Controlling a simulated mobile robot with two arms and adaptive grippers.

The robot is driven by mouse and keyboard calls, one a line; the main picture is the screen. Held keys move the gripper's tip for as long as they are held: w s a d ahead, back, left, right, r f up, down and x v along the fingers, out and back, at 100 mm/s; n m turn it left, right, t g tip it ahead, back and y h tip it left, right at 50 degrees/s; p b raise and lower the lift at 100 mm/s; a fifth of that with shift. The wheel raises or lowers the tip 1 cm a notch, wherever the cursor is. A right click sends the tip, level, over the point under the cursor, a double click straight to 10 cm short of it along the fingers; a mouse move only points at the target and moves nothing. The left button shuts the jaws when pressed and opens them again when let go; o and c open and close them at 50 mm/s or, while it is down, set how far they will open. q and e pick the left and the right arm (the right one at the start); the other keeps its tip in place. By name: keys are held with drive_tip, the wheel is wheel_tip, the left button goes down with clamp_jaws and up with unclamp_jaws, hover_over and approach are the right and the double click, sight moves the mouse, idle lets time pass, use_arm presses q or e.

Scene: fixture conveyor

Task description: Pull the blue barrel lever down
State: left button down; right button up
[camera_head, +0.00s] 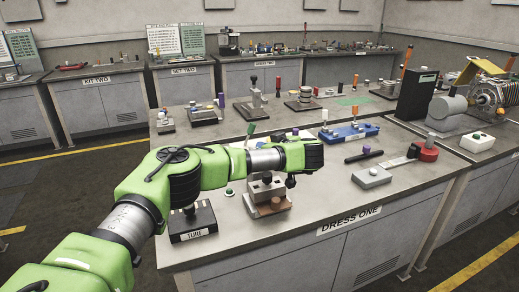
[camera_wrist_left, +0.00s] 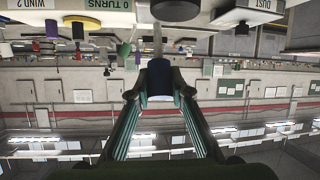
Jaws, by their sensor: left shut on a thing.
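My left gripper (camera_head: 316,154) reaches in from the left over the front table, its black end above and behind a grey block fixture (camera_head: 266,187). Its fingers hardly show in the head view. In the left wrist view the gripper (camera_wrist_left: 157,96) is shut on the blue barrel (camera_wrist_left: 156,73) of a lever. The lever's pale metal rod (camera_wrist_left: 158,42) runs on beyond the barrel toward the top of that picture. The barrel is hidden behind the gripper in the head view, so I cannot tell the lever's angle there. My right gripper is not in view.
A blue base with small levers (camera_head: 348,133) stands just beyond the gripper. A "TUNE" box (camera_head: 192,224) stands front left and a grey box (camera_head: 371,177) to the right. A black cabinet (camera_head: 416,96) stands farther back. The front strip near the "DRESS ONE" label (camera_head: 349,219) is clear.

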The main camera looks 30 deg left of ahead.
use_arm(q)
drive_tip(key=c, duration=1.8)
unclamp_jaws()
drive_tip(key=v, duration=1.2)
drive_tip(key=shift+s, duration=0.1)
